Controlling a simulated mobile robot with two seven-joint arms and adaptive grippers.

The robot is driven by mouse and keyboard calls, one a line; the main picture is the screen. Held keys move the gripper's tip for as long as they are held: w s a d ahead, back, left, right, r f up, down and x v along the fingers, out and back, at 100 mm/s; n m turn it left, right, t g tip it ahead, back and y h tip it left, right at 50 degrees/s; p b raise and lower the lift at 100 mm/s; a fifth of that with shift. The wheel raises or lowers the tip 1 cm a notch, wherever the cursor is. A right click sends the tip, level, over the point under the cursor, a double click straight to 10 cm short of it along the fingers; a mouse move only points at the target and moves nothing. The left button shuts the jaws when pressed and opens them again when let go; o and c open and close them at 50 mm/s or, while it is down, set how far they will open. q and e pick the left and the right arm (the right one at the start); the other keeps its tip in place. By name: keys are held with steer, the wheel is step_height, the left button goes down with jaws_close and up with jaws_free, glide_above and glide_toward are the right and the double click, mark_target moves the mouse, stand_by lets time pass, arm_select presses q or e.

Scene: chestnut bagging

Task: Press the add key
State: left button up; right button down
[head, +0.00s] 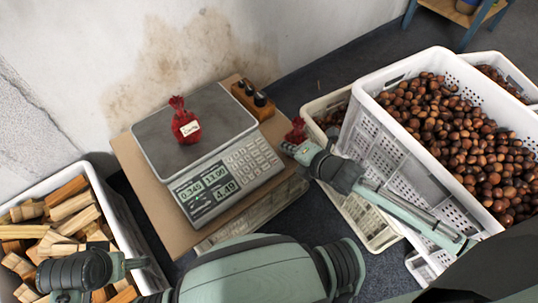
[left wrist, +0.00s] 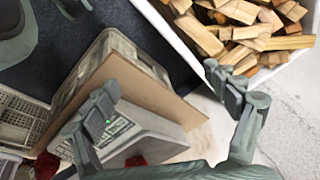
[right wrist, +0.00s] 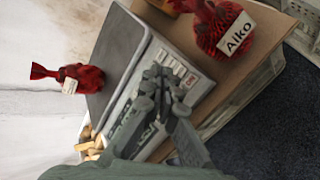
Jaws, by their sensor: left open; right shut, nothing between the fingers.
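The scale (head: 195,128) stands on a cardboard sheet, with a lit display (head: 207,188) reading 0.345, 13.00 and 4.49. Its keypad (head: 252,162) is right of the display; single key labels are too small to read. A red net bag (head: 184,122) with a label sits on the pan. My right gripper (head: 287,148) is shut and empty beside the keypad's right end in the head view. In the right wrist view its tips (right wrist: 165,82) cover part of the keys (right wrist: 190,85); I cannot tell whether they touch. My left gripper (left wrist: 168,92) is open and empty.
A second red bag (right wrist: 222,30), labelled Aiko, stands close to the right gripper. A wooden block with dark-topped stamps (head: 253,98) is behind the scale. A crate of chestnuts (head: 450,140) is at right, a bin of firewood (head: 60,215) at left.

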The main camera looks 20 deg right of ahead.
mark_target(269, 154)
arm_select(q)
steer(key=shift+s+r, duration=0.15)
steer(key=shift+r, duration=0.5)
arm_select(e)
steer(key=n, duration=0.2)
steer(key=w+n+y, duration=0.1)
steer(key=n, duration=0.1)
steer(key=a+r+n+y, duration=0.1)
steer(key=n, duration=0.1)
steer(key=shift+w+a+r+n+t, duration=0.1)
steer(key=shift+w+n+t, duration=0.2)
steer(key=shift+n, duration=0.1)
